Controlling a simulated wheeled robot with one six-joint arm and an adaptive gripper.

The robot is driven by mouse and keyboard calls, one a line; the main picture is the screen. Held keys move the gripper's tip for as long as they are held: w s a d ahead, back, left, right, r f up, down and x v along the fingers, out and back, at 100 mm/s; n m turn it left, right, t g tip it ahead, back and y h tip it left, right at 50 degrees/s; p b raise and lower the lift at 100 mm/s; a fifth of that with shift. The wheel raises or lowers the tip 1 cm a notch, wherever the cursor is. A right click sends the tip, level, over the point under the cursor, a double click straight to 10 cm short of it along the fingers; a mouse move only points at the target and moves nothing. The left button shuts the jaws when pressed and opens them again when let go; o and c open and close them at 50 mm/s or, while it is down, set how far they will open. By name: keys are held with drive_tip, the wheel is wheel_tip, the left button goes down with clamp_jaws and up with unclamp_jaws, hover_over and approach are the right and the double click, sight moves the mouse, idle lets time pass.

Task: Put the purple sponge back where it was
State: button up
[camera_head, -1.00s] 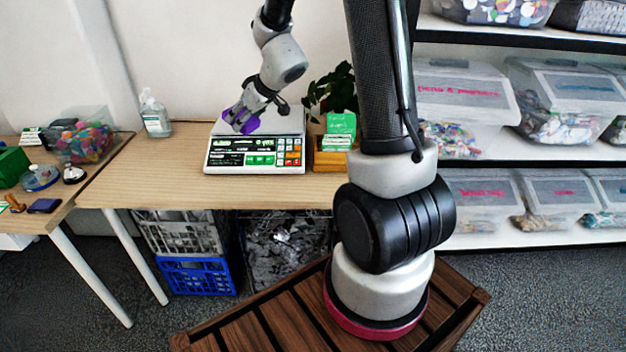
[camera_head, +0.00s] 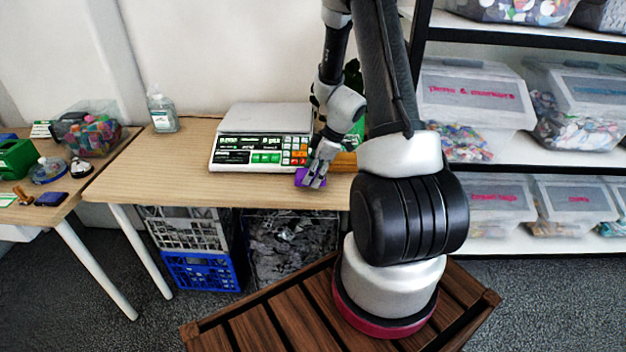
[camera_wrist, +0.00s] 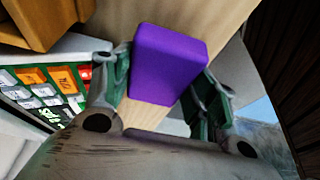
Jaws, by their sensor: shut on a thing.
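The purple sponge (camera_head: 306,180) is between the fingers of my gripper (camera_head: 316,178), at the front right corner of the scale (camera_head: 262,137). In the wrist view the sponge (camera_wrist: 168,64) fills the space between the two green-padded fingertips of my gripper (camera_wrist: 165,85), which is shut on it. The sponge is over the light wooden table near its front edge. I cannot tell whether it touches the tabletop. The scale's platform is empty.
A wooden box (camera_head: 343,160) stands right of the scale, partly hidden by my arm. A sanitizer bottle (camera_head: 162,113) stands at the back left. The table (camera_head: 170,170) is clear left of the scale. Crates (camera_head: 200,270) sit below.

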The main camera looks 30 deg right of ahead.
drive_tip(key=shift+f, duration=1.25)
drive_tip(key=o, duration=0.9)
drive_tip(key=shift+f, duration=0.1)
